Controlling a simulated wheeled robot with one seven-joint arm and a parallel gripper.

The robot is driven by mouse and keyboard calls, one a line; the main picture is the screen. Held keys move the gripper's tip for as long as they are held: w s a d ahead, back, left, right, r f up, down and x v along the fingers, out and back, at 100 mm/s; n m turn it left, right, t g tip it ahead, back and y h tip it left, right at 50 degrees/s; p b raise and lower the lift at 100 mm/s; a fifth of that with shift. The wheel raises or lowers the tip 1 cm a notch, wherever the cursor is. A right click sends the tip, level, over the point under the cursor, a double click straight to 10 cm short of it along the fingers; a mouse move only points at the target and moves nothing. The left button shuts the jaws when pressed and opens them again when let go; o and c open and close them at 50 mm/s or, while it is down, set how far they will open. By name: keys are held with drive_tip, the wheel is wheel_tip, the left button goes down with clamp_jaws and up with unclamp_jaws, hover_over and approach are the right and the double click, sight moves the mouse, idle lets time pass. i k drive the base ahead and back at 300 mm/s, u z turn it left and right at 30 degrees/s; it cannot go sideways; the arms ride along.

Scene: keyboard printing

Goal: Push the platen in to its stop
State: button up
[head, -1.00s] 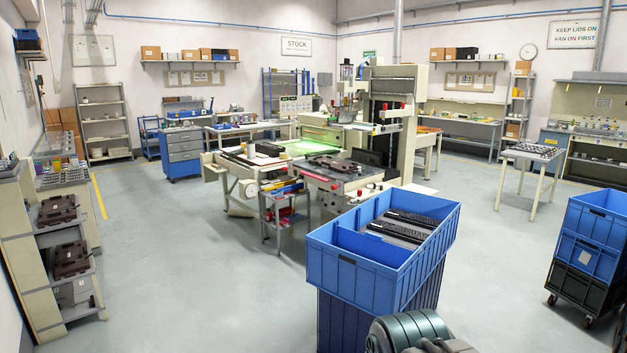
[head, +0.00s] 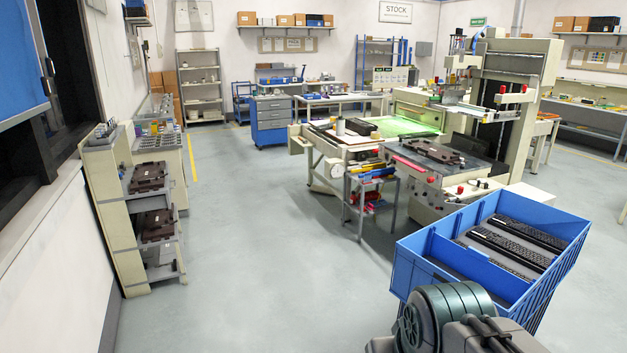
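The platen (head: 472,169) is a flat grey slab at the front of the cream printing machine (head: 515,105). It sticks out from the machine toward the lower left. A dark brown fixture (head: 434,151) lies on top of it, and a pink-red strip shows along its near left edge. From here I cannot tell how far it stands from its stop. My dark green and grey arm links show at the bottom right of the head view, well short of the machine. My gripper's fingers are not visible.
A blue crate (head: 410,265) with black keyboards (head: 510,247) stands between me and the machine. A small tool cart (head: 348,198) stands left of the platen. A shelf unit (head: 107,215) with brown fixtures is at left. The floor between shelf and cart is clear.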

sight(434, 163)
drive_tip(key=u, duration=0.25)
drive_tip(key=i, duration=4.85)
drive_tip(key=z, duration=1.05)
drive_tip(key=i, duration=1.55)
drive_tip(key=z, duration=1.3)
drive_tip(key=i, duration=0.75)
drive_tip(key=z, duration=1.3)
drive_tip(key=k, duration=0.45)
